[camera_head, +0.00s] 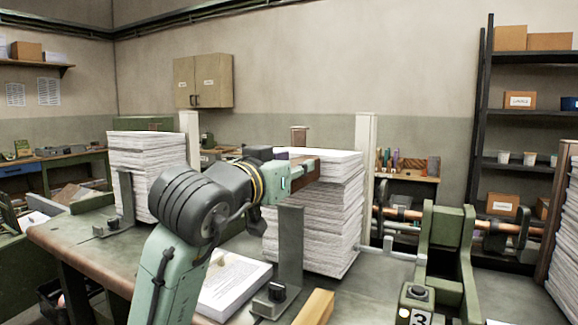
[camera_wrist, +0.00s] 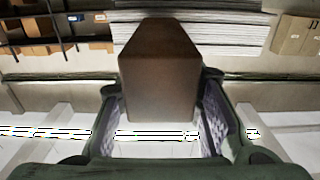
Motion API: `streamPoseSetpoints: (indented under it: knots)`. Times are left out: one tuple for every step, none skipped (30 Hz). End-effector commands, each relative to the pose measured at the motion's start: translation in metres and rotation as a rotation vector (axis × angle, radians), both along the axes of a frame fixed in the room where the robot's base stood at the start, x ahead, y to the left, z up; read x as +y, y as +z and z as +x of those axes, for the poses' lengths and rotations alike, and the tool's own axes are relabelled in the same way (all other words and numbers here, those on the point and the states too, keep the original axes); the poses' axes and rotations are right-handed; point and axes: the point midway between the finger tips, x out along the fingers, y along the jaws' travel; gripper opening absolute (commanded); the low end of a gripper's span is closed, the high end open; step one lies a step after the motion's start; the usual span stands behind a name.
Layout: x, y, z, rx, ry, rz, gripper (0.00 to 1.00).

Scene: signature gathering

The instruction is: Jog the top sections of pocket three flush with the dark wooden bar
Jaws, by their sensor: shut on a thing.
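My gripper (camera_head: 284,180) is shut on the dark wooden bar (camera_head: 306,170). The bar is level with the upper part of a tall white stack of sections (camera_head: 325,205) and at its near left side. The stack's edges look slightly uneven. In the wrist view the brown bar (camera_wrist: 160,75) lies between both fingers of my gripper (camera_wrist: 161,105) and points at the page edges of the stack (camera_wrist: 235,35). I cannot tell whether bar and stack touch. My arm hides part of the table.
A grey upright bracket (camera_head: 290,245) stands in front of the stack, and a pale post (camera_head: 365,170) behind it. Another white stack (camera_head: 147,170) stands at left. A printed book block (camera_head: 235,285) and a light wooden block (camera_head: 316,308) lie on the table. Green machinery (camera_head: 445,250) is at right.

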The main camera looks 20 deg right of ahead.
Motion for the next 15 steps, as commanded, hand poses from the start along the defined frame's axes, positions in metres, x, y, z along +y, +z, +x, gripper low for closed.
streamPoseSetpoints:
  knots:
    - [-0.002, 0.001, 0.001, 0.0, 0.0, 0.0, 0.0]
    - [-0.003, 0.001, 0.002, 0.0, 0.0, 0.0, 0.0]
    - [-0.004, 0.001, 0.003, 0.0, 0.001, -0.001, 0.0]
    - [-0.005, 0.001, 0.004, 0.0, 0.001, -0.001, 0.0]
    - [-0.005, 0.001, 0.005, 0.0, 0.001, -0.001, 0.0]
    - [-0.007, 0.001, 0.006, 0.0, 0.001, -0.001, 0.0]
    - [-0.008, 0.001, 0.007, 0.0, 0.001, -0.001, 0.0]
    - [-0.009, 0.001, 0.007, 0.0, 0.001, -0.001, 0.0]
    - [-0.01, 0.001, 0.008, 0.0, 0.001, -0.001, 0.0]
    - [-0.011, 0.001, 0.009, 0.0, 0.001, -0.001, 0.0]
    - [-0.012, 0.001, 0.01, -0.001, 0.0, -0.001, 0.0]
    - [-0.014, 0.0, 0.011, -0.001, 0.0, -0.001, 0.0]
    - [-0.014, 0.001, 0.011, -0.001, 0.0, -0.001, 0.0]
    - [-0.015, 0.001, 0.012, -0.001, 0.0, -0.001, 0.0]
    - [-0.017, 0.001, 0.013, 0.0, 0.0, 0.0, 0.0]
